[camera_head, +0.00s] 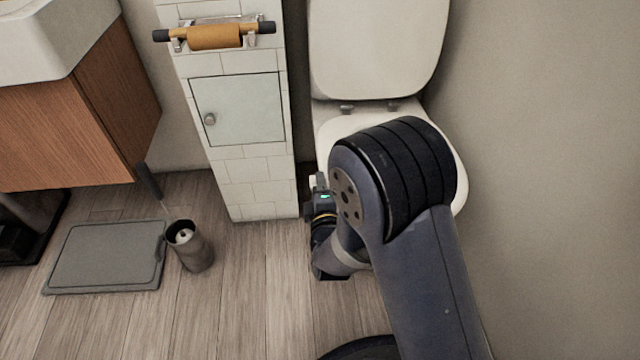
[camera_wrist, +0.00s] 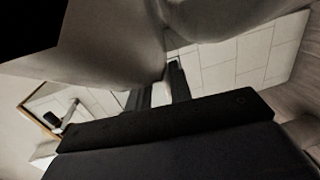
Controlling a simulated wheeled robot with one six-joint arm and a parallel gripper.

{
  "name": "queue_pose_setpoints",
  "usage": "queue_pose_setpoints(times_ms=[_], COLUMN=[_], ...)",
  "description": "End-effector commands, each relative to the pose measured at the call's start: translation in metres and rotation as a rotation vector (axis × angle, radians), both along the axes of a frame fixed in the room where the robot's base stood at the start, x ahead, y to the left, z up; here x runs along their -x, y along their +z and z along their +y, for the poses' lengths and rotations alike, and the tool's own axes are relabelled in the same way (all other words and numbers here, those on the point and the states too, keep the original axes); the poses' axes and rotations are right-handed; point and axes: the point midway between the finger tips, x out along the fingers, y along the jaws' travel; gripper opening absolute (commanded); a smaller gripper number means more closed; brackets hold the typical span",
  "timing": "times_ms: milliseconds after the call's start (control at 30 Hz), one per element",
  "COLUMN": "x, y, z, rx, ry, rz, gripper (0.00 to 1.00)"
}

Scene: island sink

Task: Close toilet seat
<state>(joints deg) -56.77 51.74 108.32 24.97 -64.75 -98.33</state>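The white toilet (camera_head: 326,120) stands at the upper right in the head view, with its bowl mostly hidden behind my arm. Its seat lid (camera_head: 378,45) is raised upright at the back, above two grey hinges. Whether the seat ring is raised with it I cannot tell. My gripper (camera_head: 319,182) is low beside the left side of the bowl. In the wrist view my gripper (camera_wrist: 160,86) shows two dark fingers spread apart, with a pale surface visible between them. The toilet's pale curved side (camera_wrist: 105,45) fills the top of that view, close to the fingertips.
A tiled pillar (camera_head: 258,190) with a paper roll (camera_head: 214,37) and a small door (camera_head: 240,110) stands left of the toilet. A wall (camera_head: 550,150) bounds the right.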

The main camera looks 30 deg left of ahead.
Motion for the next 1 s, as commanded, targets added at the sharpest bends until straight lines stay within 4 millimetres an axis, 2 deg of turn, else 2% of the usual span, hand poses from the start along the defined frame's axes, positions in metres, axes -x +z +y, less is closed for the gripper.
queue_pose_setpoints(times_ms=[300, 500, 700, 1000], x=[0.051, 0.078, 0.086, 0.086], y=[0.009, 0.011, 0.012, 0.011], z=[-0.032, -0.05, -0.056, -0.056], rx=[0.005, 0.007, 0.005, 0.004], ry=[0.006, 0.007, 0.005, 0.005], rz=[0.004, 0.004, 0.003, 0.003], gripper=[0.18, 0.18, 0.18, 0.18])
